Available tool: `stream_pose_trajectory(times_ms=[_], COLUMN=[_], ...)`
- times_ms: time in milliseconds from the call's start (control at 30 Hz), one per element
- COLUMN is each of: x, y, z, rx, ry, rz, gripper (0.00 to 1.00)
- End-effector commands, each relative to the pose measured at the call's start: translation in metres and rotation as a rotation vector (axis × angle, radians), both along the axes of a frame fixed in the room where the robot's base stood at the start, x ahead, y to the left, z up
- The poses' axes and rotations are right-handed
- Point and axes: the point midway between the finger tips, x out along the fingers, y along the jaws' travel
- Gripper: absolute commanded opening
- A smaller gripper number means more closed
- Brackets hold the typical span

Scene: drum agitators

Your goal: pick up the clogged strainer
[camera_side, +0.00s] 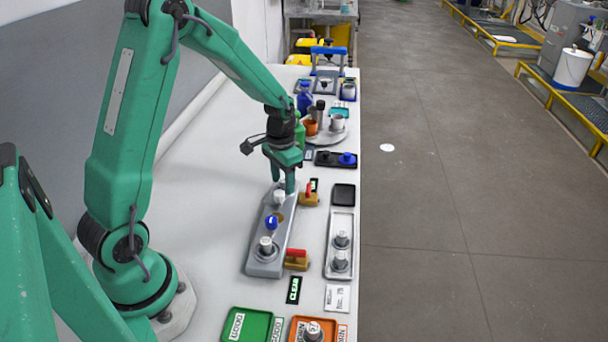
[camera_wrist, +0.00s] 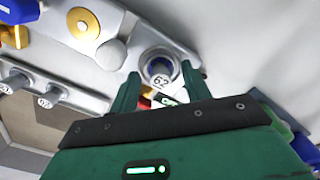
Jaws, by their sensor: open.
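A grey block (camera_side: 262,264) on the bench carries a pale capped piece (camera_side: 279,196), a blue-capped piece (camera_side: 271,222) and a silver-capped piece (camera_side: 266,246) in a row. I cannot tell which piece is the clogged strainer. My gripper (camera_side: 286,184) is over the far end of the block, pointing down. In the wrist view my open gripper (camera_wrist: 160,88) has a round fitting (camera_wrist: 160,67), dark blue inside with a numbered cap, just beyond and between its fingertips. Nothing is held. The fingers partly hide the far end of the block.
A light tray (camera_side: 341,276) with two metal pieces is further right. A green tray (camera_side: 240,325) and an orange tray (camera_side: 297,328) are in front. Bottles and cups crowd the far bench.

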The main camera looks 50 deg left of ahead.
Motion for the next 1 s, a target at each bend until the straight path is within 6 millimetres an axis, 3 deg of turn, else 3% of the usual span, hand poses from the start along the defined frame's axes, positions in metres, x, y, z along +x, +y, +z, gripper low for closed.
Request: stream_pose_trajectory(times_ms=[300,567,1000], x=[0.0002,0.0002,0.0008], y=[0.0,0.0001,0.0002], z=[0.0005,0.0006,0.0061], rx=[0.0,0.0,0.001], ry=[-0.001,-0.001,-0.003], rz=[0.0,0.0,0.0], gripper=[0.47,0.0,0.0])
